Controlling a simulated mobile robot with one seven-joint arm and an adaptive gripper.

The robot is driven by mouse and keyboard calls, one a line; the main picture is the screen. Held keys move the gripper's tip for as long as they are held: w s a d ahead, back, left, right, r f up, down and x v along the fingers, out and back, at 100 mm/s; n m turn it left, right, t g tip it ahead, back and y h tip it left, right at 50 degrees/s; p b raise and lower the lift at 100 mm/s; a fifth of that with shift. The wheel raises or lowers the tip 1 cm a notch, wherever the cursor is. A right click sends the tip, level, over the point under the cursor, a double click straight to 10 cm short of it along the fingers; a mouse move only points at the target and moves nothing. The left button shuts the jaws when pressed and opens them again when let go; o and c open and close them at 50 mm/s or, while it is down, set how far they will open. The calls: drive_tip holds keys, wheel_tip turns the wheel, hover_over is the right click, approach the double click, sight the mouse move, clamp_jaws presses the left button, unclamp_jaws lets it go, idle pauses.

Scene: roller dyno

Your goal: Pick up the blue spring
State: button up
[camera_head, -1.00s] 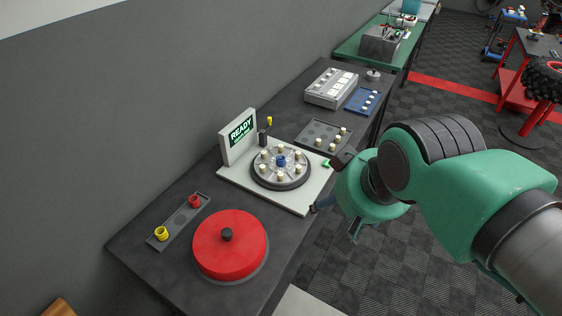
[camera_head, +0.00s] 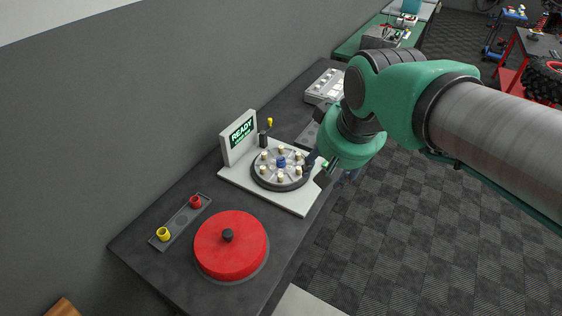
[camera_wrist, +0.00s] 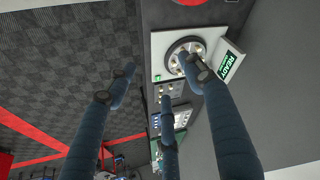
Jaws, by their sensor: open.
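The blue spring (camera_head: 281,162) stands at the centre of a round grey disc (camera_head: 262,181), ringed by several cream pegs. The disc sits on a white base plate (camera_head: 303,202) on the dark bench. My gripper (camera_head: 328,170) is just right of the disc in the head view, partly hidden by my wrist. One finger reaches close to the disc's right edge. In the wrist view my blue fingers (camera_wrist: 157,82) are spread apart with nothing between them. The disc shows past one fingertip there, and I cannot make out the spring.
A READY sign (camera_head: 240,138) stands behind the disc. A red round lid (camera_head: 232,252) with a black knob is in front. A grey tray (camera_head: 178,226) holds yellow and red cups at the left. A grey box (camera_head: 325,86) lies farther back. The wall bounds the bench's left side.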

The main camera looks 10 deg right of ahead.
drive_tip(key=w+f+m+g+p, duration=0.25)
drive_tip(key=w+p, duration=0.25)
drive_tip(key=w, duration=2)
drive_tip(key=w+d+f+g+p, duration=0.1)
drive_tip(key=w+f+g+p, duration=0.1)
drive_tip(key=w+f, duration=1.6)
wheel_tip(320, 180, down, 3)
drive_tip(key=shift+m+p, duration=0.35)
drive_tip(key=shift+p, duration=0.5)
drive_tip(key=shift+f, duration=0.1)
hover_over(281, 159)
drive_tip(key=shift+f, duration=4.25)
drive_tip(key=shift+w+f+p, duration=0.1)
drive_tip(key=shift+f+p, duration=0.2)
drive_tip(key=shift+f, duration=2.25)
